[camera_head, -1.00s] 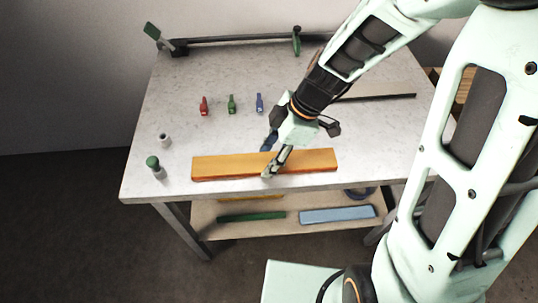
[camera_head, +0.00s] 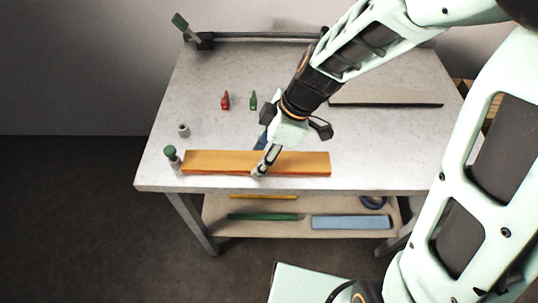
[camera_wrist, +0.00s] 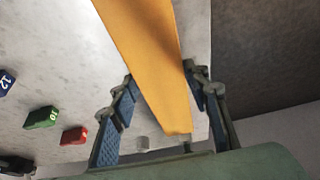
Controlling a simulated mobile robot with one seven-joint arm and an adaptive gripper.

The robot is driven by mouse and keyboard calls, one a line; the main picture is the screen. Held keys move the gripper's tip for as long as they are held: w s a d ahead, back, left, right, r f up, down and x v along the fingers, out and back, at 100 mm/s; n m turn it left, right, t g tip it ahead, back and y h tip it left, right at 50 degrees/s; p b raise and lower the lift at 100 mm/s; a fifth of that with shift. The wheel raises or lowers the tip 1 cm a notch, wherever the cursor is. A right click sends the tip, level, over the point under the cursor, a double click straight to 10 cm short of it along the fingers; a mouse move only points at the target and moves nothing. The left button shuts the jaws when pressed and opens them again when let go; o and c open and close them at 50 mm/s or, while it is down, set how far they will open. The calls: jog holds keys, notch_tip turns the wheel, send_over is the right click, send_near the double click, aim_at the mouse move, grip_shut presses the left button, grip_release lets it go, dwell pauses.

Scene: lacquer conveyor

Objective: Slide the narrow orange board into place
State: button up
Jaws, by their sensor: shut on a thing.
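The narrow orange board (camera_head: 220,161) lies flat along the near edge of the table (camera_head: 400,140). My gripper (camera_head: 262,165) is shut on it near its middle, one finger on each long side. In the wrist view the board (camera_wrist: 143,50) runs between the two fingers. Its left end is close to a green-capped peg (camera_head: 171,155) at the near left corner; I cannot tell if they touch. A short grey peg (camera_head: 183,130) stands just behind that one.
A red block (camera_head: 225,101) and a green block (camera_head: 253,101) stand farther back; a blue block (camera_wrist: 6,82) shows in the wrist view. A grey strip (camera_head: 390,98) lies at right, a rail (camera_head: 250,38) along the back. A lower shelf (camera_head: 300,231) holds green and blue boards.

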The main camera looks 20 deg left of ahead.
jog(key=shift+a, duration=0.1)
jog(key=o, duration=1.4)
